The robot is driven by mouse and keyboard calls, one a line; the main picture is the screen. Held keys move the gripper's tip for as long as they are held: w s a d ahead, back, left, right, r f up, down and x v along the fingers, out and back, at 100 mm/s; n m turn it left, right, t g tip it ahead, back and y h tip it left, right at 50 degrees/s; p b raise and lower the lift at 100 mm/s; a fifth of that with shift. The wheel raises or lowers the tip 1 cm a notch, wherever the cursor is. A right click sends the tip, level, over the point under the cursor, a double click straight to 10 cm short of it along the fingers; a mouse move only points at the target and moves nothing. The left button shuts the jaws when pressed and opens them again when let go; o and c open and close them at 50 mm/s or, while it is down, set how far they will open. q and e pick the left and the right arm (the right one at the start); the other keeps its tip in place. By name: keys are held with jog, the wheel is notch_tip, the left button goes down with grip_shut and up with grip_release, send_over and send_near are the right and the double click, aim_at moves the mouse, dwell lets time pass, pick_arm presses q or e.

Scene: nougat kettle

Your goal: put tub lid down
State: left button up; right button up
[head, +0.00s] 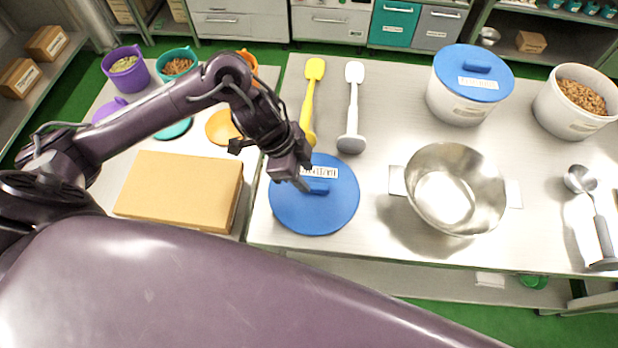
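A round blue tub lid (314,209) with a white label and a raised handle lies at the left end of the steel table, flat on it or very close above it. My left gripper (303,184) points down over the lid, its fingertips at the left end of the handle. Whether the fingers grip the handle or are just beside it is hidden. A white tub without a lid (551,113), full of brown pieces, stands at the far right. My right gripper is not in view.
A steel bowl (428,203) stands right of the lid. Yellow (309,98) and white-grey (353,105) spatulas lie behind it. A tub with a blue lid (459,105) stands at the back, a ladle (599,215) far right. A cardboard box (180,185) is left.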

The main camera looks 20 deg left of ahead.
pick_arm(q)
jog(key=v, duration=0.8)
jog(key=shift+s, duration=0.15)
